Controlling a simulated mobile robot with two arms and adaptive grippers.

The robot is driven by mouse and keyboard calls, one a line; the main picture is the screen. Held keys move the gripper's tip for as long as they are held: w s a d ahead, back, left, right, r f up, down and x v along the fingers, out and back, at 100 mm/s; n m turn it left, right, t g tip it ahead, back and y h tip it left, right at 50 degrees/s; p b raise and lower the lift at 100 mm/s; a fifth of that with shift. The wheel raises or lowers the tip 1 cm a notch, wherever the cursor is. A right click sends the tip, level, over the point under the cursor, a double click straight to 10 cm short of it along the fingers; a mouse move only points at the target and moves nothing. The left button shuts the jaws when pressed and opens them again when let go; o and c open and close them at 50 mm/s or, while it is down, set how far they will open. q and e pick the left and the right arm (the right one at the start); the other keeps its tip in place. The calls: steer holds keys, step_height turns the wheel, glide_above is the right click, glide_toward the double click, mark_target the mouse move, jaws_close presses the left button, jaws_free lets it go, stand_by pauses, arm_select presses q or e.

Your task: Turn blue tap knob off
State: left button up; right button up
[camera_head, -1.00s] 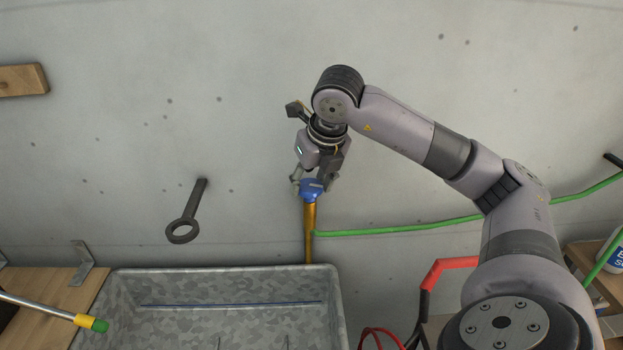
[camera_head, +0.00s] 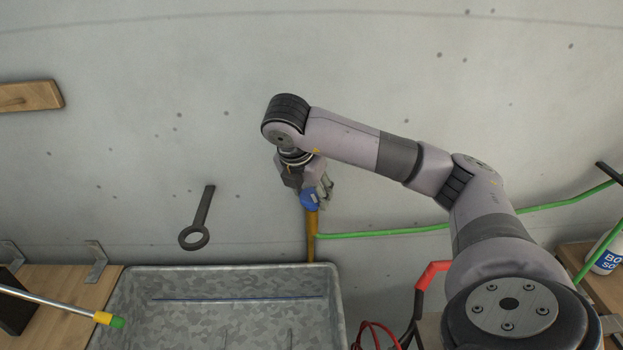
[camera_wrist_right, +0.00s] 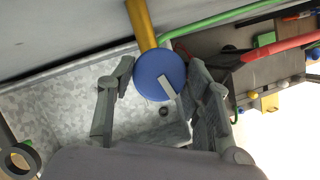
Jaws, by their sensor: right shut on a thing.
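The blue tap knob (camera_head: 309,200) sits on top of an upright yellow-brass pipe (camera_head: 312,232) by the concrete wall, above the back edge of the metal basin. In the right wrist view the round blue knob (camera_wrist_right: 152,72) shows its face with a pale grey bar across it. My right gripper (camera_head: 316,192) comes in tilted from the upper left and is shut on the knob. Its two fingers (camera_wrist_right: 160,80) lie on either side of the knob in the wrist view. My left gripper is not in view.
A galvanised basin (camera_head: 140,290) stands below the tap. A green hose (camera_head: 400,230) runs right from the pipe. Red and black cables (camera_head: 375,332), a bottle (camera_head: 607,255) and wooden benches flank the basin.

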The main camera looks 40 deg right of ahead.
steer(key=shift+w+r+m+g+p, duration=0.15)
steer(key=shift+m+g+p, duration=0.25)
steer(key=shift+m+p, duration=1.15)
steer(key=shift+m, duration=0.05)
steer(key=o, duration=1.1)
steer(key=shift+a+r, duration=0.25)
steer(key=shift+r, duration=0.3)
steer(key=shift+v, duration=5.25)
